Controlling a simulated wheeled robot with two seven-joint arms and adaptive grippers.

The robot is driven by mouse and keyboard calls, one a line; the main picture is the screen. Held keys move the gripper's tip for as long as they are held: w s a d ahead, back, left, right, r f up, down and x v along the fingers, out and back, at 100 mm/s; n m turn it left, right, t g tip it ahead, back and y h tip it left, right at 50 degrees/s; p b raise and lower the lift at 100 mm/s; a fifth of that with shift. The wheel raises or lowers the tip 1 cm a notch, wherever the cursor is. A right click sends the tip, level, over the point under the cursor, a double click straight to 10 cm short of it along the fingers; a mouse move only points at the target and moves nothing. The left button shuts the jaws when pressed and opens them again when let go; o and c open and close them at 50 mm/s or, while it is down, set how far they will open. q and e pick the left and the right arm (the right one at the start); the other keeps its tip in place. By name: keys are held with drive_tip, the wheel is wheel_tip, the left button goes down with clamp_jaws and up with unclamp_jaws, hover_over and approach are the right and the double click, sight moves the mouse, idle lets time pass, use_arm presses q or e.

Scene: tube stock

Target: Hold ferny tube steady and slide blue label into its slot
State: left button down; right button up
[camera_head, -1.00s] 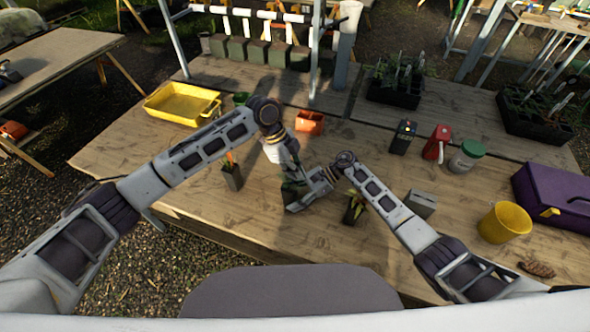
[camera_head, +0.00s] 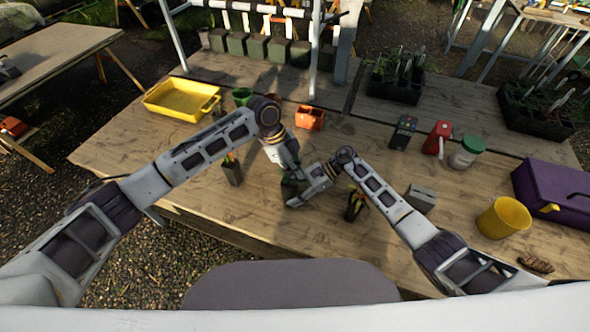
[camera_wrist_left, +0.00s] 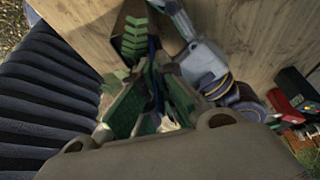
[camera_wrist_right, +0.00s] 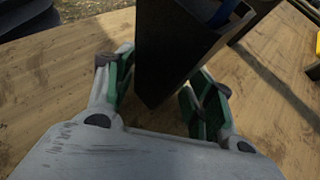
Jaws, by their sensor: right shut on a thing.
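The ferny tube (camera_head: 289,186) is a dark upright tube on the table between my two grippers, mostly hidden by them in the head view. Its green fronds (camera_wrist_left: 133,40) show in the left wrist view. My right gripper (camera_wrist_right: 160,98) is shut on the tube, with green pads on either side of its dark body. The blue label (camera_wrist_left: 154,50) shows as a narrow strip by the tube's top, and as blue at the mouth (camera_wrist_right: 224,12). I cannot tell whether it sits in the slot. My left gripper (camera_wrist_left: 150,85) is above the tube, its pads apart around the strip.
Two other planted tubes stand close by, one left (camera_head: 232,172) and one right (camera_head: 354,206) behind my right forearm. A grey block (camera_head: 420,198), yellow bucket (camera_head: 503,219) and purple toolbox (camera_head: 556,195) are at right. An orange pot (camera_head: 310,118) stands behind. The front left table is clear.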

use_arm(q)
drive_tip(key=shift+f, duration=0.25)
idle(0.4)
drive_tip(key=c, duration=2.2)
unclamp_jaws()
drive_tip(key=o, duration=0.6)
drive_tip(key=shift+o, duration=0.2)
drive_tip(key=shift+r, duration=0.15)
drive_tip(key=v, duration=1.1)
drive_tip(key=shift+r, duration=0.3)
drive_tip(key=shift+a, duration=0.15)
use_arm(e)
drive_tip(key=o, duration=0.9)
drive_tip(key=shift+c, duration=0.2)
